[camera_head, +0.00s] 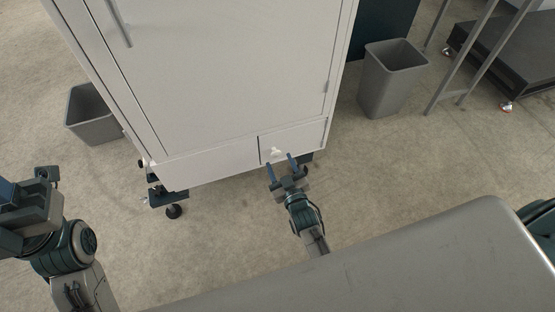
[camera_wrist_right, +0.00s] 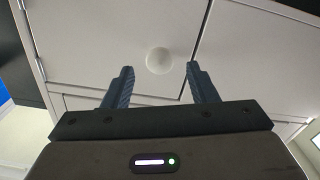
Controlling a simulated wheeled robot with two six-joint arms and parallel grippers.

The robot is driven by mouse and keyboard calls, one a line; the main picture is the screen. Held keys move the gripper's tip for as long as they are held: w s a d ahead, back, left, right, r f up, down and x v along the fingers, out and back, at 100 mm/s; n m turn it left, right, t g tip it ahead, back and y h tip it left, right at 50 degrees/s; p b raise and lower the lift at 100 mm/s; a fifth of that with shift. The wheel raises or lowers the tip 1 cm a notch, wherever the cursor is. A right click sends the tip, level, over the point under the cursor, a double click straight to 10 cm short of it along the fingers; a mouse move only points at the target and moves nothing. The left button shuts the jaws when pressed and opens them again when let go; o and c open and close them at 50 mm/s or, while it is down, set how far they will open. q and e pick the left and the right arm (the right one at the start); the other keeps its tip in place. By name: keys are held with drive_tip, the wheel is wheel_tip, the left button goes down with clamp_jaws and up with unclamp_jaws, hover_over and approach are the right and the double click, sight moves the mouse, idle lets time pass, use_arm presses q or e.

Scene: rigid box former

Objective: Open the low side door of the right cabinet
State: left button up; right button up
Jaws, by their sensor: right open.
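The white cabinet (camera_head: 215,70) stands in front of me. Its low side door (camera_head: 305,137) is a small panel at the bottom right, flush with the front and closed. A pale round knob (camera_head: 274,152) sits near the door's left edge; it also shows in the right wrist view (camera_wrist_right: 159,61). My right gripper (camera_head: 280,163) is open at the door, its two blue fingers to either side of the knob as seen from the wrist. I cannot tell how deep the knob sits between them. My left gripper (camera_head: 22,205) is at the left edge, away from the cabinet, its fingers partly cut off.
Grey bins stand left (camera_head: 92,115) and right (camera_head: 389,78) of the cabinet. A metal-legged frame (camera_head: 474,57) and a dark wheeled platform (camera_head: 508,62) are at the upper right. The cabinet's large upper door has a bar handle (camera_head: 118,22).

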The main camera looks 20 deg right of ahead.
sight(277, 156)
drive_tip(key=shift+w+b, duration=0.3)
drive_tip(key=shift+w, duration=1.25)
drive_tip(key=shift+c, duration=0.2)
clamp_jaws()
